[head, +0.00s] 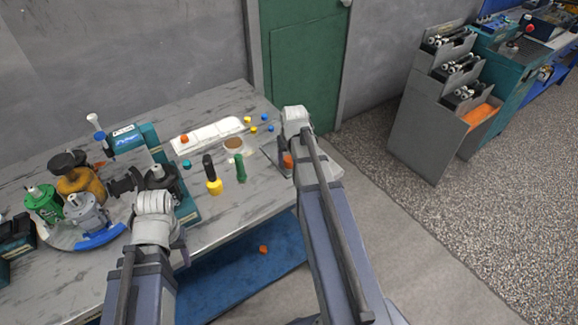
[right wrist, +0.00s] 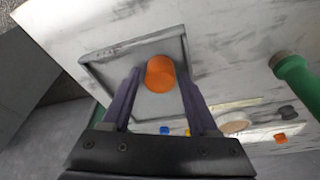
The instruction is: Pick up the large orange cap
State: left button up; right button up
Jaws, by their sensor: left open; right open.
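The large orange cap (right wrist: 160,74) sits on a small grey square tray (right wrist: 92,66) in the right wrist view. It also shows in the head view (head: 288,161) near the table's right end, partly hidden by my right arm. My right gripper (right wrist: 158,84) is open, its two fingers reaching to either side of the cap's near part. I cannot tell whether they touch it. My left gripper (head: 181,251) is at the table's front edge, away from the cap, mostly hidden behind its wrist.
A green-handled tool (head: 240,168) and a yellow-and-black screwdriver (head: 211,175) stand left of the tray. A white parts tray (head: 213,134) with a smaller orange piece (head: 184,139) lies behind. Small yellow and blue caps are scattered nearby. Motor parts crowd the table's left. An orange piece (head: 263,249) lies below on blue.

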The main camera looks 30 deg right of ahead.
aim_at(290, 160)
jog(key=shift+r, duration=0.1)
jog(key=shift+c, duration=0.2)
grip_shut()
notch_tip(290, 160, up, 10)
jog(key=p, duration=1)
jog(key=shift+s, duration=0.1)
